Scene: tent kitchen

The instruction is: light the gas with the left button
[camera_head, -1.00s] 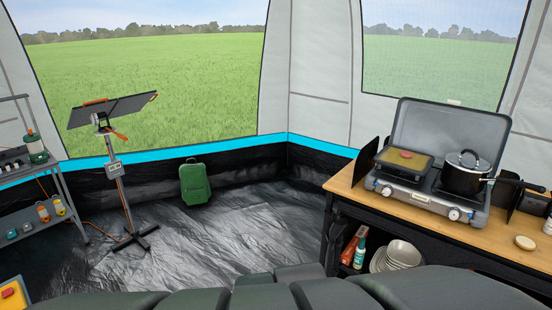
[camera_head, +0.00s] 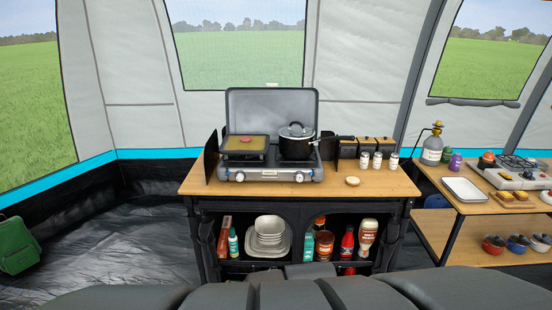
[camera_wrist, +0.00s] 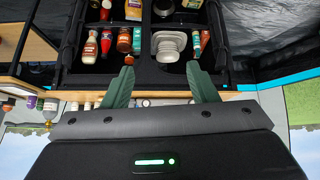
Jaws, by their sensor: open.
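A grey two-burner camping stove (camera_head: 270,176) with a raised lid stands on the wooden-topped cabinet ahead. Its front has a left knob (camera_head: 239,177) and a right knob (camera_head: 299,177). A griddle pan with something reddish in it (camera_head: 245,143) covers the left burner, and a black lidded pot (camera_head: 296,146) covers the right one. No flame shows. My gripper (camera_wrist: 160,66) shows in the wrist view with its green fingers apart and nothing between them. That view is upside down and faces the cabinet shelves; the stove and knobs are not visible there.
The cabinet top (camera_head: 380,185) also holds jars and a small round item (camera_head: 352,181). A pot handle juts right. A second table at right holds another stove (camera_head: 520,176), a white tray (camera_head: 464,189) and a gas bottle (camera_head: 432,150).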

